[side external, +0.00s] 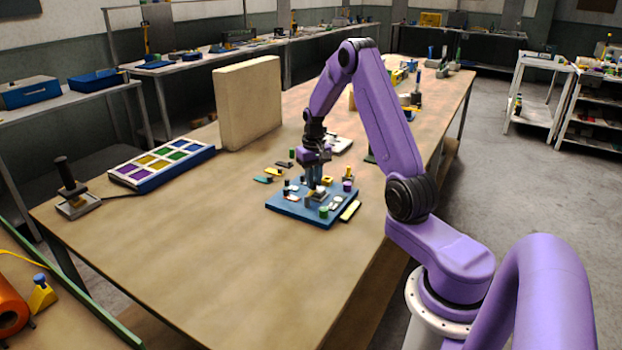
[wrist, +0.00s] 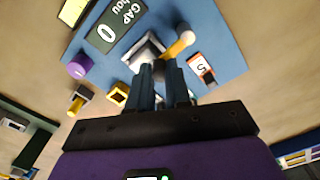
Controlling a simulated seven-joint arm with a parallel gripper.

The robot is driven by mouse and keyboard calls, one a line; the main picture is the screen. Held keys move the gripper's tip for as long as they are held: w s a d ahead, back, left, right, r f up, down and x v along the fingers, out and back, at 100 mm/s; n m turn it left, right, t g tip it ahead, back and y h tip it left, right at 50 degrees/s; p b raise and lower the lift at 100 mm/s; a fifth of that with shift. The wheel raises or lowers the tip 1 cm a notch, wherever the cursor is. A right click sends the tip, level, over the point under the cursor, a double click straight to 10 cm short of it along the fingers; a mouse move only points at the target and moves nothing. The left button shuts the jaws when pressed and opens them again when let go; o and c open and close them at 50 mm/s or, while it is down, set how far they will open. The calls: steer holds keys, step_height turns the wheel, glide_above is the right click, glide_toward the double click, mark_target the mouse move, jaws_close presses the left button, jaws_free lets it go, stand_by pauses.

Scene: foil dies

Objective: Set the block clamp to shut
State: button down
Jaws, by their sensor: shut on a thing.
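A blue board (side external: 285,208) lies on the table, and it fills the upper part of the wrist view (wrist: 225,55). On it, in the wrist view, is a grey metal block (wrist: 146,50), which appears to be the block clamp. A yellow arm with a pale rounded end (wrist: 181,43) lies beside it, just beyond my fingers. My gripper (wrist: 160,68) points down over the board and is shut on a part at the clamp. The fingers hide the gripped part and the grip itself. In the side view my gripper (side external: 314,183) covers much of the clamp, whose setting I cannot tell.
A tall cream block (side external: 247,103) and coloured tray (side external: 162,165) stand left. The table front is clear.

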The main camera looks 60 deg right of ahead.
mark_target(315, 182)
steer(key=shift+s+m, duration=0.15)
steer(key=shift+m, duration=0.35)
steer(key=c, duration=1.1)
jaws_free()
steer(key=shift+o, duration=0.2)
step_height(315, 182, up, 18)
steer(key=shift+f, duration=0.25)
